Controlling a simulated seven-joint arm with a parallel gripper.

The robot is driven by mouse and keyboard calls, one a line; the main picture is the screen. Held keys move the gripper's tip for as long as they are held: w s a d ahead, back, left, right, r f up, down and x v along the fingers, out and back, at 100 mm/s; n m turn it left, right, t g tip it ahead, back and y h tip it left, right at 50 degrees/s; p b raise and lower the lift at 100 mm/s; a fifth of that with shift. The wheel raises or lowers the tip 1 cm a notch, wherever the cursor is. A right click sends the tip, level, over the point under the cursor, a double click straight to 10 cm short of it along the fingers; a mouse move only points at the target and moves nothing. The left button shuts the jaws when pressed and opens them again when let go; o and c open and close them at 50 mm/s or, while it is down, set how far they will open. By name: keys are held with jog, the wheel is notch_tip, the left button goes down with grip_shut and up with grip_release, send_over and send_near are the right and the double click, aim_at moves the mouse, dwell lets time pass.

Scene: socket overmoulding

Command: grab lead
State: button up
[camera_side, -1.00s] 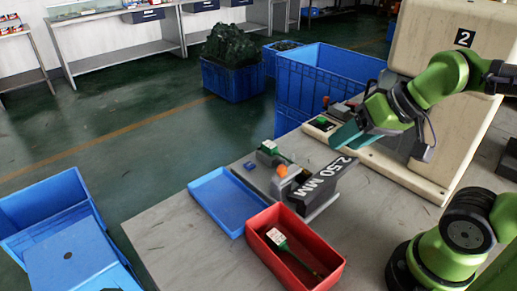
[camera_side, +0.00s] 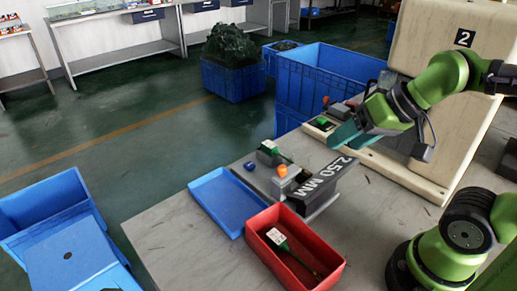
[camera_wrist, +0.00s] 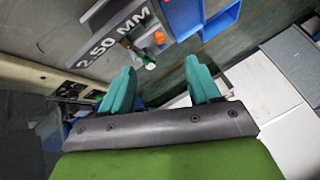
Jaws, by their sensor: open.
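A lead with a green body and a white label (camera_side: 277,238) lies in the red bin (camera_side: 335,270); its thin dark tail runs toward the bin's lower right. Another green part with a white label (camera_side: 270,149) sits on the grey fixture marked 2.50 MM (camera_side: 322,186). My gripper (camera_side: 343,137) hangs beyond the fixture, to the upper right of the red bin, with teal fingers apart and empty. In the wrist view my gripper (camera_wrist: 160,82) shows both fingers spread with nothing held. The fixture plate (camera_wrist: 118,38) shows above them; I cannot make out the lead in the bin there.
A shallow blue tray (camera_side: 207,200) lies left of the red bin. An orange knob (camera_side: 282,170) stands up from the fixture. A second small station (camera_side: 322,123) and a beige panel marked 2 (camera_side: 440,50) stand behind. The bench's front left is clear.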

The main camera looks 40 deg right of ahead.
jog(key=m+g+h, duration=0.2)
jog(key=m+g, duration=0.5)
jog(key=m, duration=2.5)
send_over(271, 145)
notch_tip(271, 145, down, 3)
notch_tip(271, 145, down, 16)
jog(key=shift+f, duration=0.1)
grip_shut()
